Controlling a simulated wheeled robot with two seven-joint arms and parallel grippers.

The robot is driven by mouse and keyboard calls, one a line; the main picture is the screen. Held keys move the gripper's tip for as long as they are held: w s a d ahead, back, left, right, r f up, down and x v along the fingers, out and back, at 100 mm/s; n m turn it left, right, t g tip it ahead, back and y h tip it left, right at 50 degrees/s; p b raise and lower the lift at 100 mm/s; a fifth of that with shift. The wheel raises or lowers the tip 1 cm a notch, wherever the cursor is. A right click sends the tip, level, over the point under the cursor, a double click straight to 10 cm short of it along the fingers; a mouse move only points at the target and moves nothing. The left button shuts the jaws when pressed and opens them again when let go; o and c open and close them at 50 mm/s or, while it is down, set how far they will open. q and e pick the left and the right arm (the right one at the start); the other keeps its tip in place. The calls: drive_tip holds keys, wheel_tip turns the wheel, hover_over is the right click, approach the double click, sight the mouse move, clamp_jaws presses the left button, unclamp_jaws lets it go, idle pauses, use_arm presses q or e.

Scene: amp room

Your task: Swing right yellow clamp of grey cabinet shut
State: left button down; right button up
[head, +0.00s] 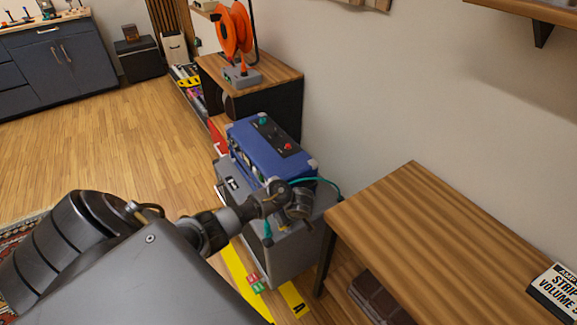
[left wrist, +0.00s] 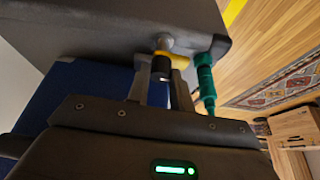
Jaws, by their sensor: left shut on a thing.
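The grey cabinet (head: 290,250) stands on the floor against the wall, with a blue amp (head: 265,148) on top of it. My left gripper (head: 298,206) reaches over the cabinet's top beside the amp. In the left wrist view its fingers (left wrist: 160,92) are shut on the yellow clamp (left wrist: 181,60), which sits at a dark knob on the grey cabinet surface (left wrist: 110,30). Most of the clamp is hidden behind the fingers. A green plug (left wrist: 205,82) is just beside the fingers. My right gripper is not in view.
A teal cable (head: 318,180) runs from the amp. A wooden table (head: 450,230) stands close on the right. Yellow floor tape (head: 240,275) and small red and green blocks lie before the cabinet. A wooden-topped cabinet with an orange reel (head: 232,30) stands behind.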

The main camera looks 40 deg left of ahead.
use_arm(q)
drive_tip(key=m+p, duration=0.1)
drive_tip(key=m, duration=0.1)
drive_tip(key=m+t, duration=0.1)
drive_tip(key=shift+s+a+m+h+p, duration=0.1)
drive_tip(key=shift+s+m+h+p, duration=0.1)
drive_tip(key=shift+m+h+p, duration=0.2)
drive_tip(key=m+p, duration=0.1)
drive_tip(key=m, duration=0.1)
drive_tip(key=shift+r+m+t+h, duration=0.1)
drive_tip(key=shift+m+t+h, duration=0.2)
drive_tip(key=shift+t+h, duration=0.1)
drive_tip(key=m+h+p, duration=0.1)
drive_tip(key=m+p, duration=0.1)
drive_tip(key=m, duration=0.1)
drive_tip(key=shift+a+m+t, duration=0.1)
drive_tip(key=shift+m+t, duration=0.3)
drive_tip(key=shift+m+h+p, duration=0.4)
drive_tip(key=shift+m+p, duration=0.1)
drive_tip(key=shift+m, duration=0.1)
drive_tip(key=shift+s+f, duration=0.1)
drive_tip(key=shift+f, duration=0.1)
drive_tip(key=c, duration=1.2)
unclamp_jaws()
drive_tip(key=shift+c, duration=0.2)
drive_tip(key=shift+r, duration=0.15)
